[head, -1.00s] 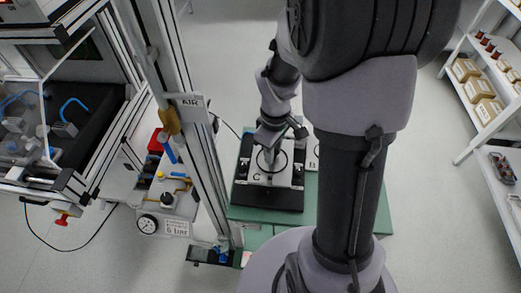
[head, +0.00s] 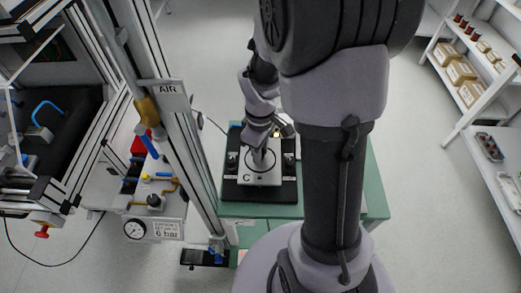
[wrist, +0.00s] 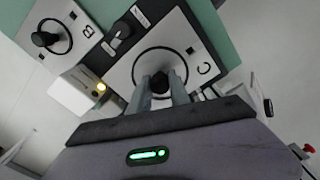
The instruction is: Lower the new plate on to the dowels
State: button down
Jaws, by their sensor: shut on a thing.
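The white plate marked C (head: 246,176), with a black ring and a central black knob, is in my gripper (head: 262,160). It also shows in the wrist view (wrist: 206,43), where the fingers of my gripper (wrist: 162,82) are closed on the knob. In the head view the plate lies over the black base (head: 262,195) on the green bench, between black clamps on its left (head: 232,160) and right (head: 289,160). No dowels show. I cannot tell whether the plate touches the base or hangs just above it.
A white plate marked B (wrist: 62,60) with a black knob lies beside the base in the wrist view. A small lit amber lamp (wrist: 101,87) is near it. An aluminium post with an AIR label (head: 171,88) stands left of the bench, with a pressure gauge (head: 135,229) beyond.

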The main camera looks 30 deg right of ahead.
jog(key=shift+f, duration=0.15)
jog(key=shift+f+b, duration=0.6)
jog(key=shift+f, duration=0.15)
jog(key=shift+f+b, duration=0.65)
jog(key=shift+f, duration=0.05)
jog(key=shift+f+b, duration=0.4)
jog(key=shift+f, duration=0.15)
dwell(0.4)
jog(key=c, duration=1.1)
grip_release()
notch_tip(320, 180, up, 17)
jog(key=p, duration=0.8)
jog(key=shift+r, duration=0.2)
